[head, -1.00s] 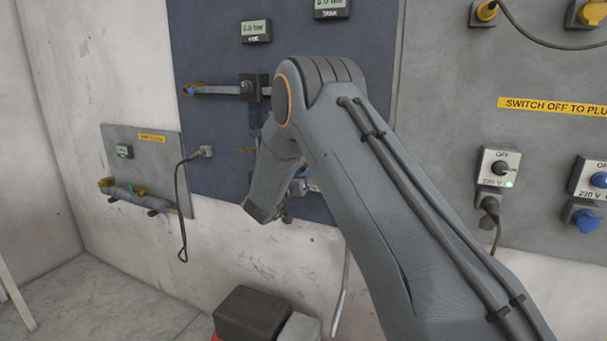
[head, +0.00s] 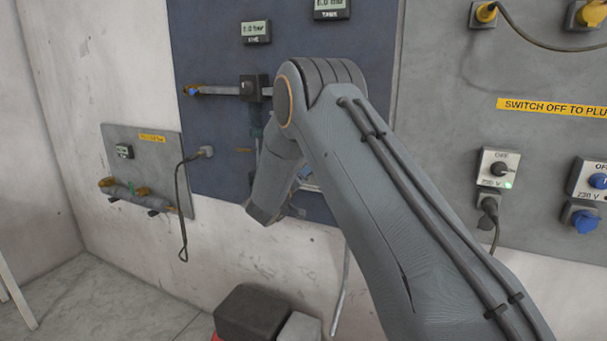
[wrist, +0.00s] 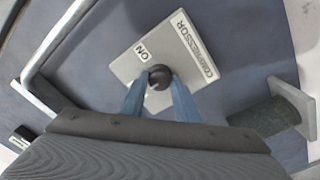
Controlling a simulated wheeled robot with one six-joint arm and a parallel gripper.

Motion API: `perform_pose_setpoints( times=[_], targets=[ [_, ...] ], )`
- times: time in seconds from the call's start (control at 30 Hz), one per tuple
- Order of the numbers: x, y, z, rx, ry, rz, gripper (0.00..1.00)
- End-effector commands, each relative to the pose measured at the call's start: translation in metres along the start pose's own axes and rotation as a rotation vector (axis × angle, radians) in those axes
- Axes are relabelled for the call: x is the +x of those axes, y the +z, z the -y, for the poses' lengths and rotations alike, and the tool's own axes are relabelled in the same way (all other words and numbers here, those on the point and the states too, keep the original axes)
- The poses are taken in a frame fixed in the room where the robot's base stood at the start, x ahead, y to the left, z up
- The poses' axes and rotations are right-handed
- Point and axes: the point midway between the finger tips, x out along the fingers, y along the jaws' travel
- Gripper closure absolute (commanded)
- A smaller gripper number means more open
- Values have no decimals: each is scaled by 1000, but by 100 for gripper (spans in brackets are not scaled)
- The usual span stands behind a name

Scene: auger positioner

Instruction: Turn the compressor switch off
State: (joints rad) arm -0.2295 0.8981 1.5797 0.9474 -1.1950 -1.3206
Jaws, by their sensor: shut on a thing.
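The compressor switch is a pale plate (wrist: 185,50) lettered "COMPRESSOR" and "ON", with a round black knob (wrist: 160,76), in the wrist view. The plate looks tilted there. My gripper (wrist: 159,90) has its two blue fingers on either side of the knob, shut on it. The knob's pointer and any "OFF" mark cannot be made out. In the head view my arm hides the gripper and the compressor switch.
The blue panel (head: 215,60) carries displays, one a pressure display (head: 255,32), and a pipe with a dark valve (head: 253,88). A bent pipe (wrist: 50,50) and a dark cylinder (wrist: 262,116) flank the switch. A 230 V switch box (head: 498,168) is at right.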

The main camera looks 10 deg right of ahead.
Motion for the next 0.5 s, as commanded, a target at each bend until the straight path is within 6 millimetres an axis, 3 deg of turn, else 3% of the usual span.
perform_pose_setpoints(
  times=[0.4, 0.43, 0.5],
  targets=[
    [1, -2, -2, -4, 4, -2, 94],
    [1, -2, -2, -4, 4, -3, 67],
    [1, -2, -2, -4, 3, -2, 55]
  ],
)
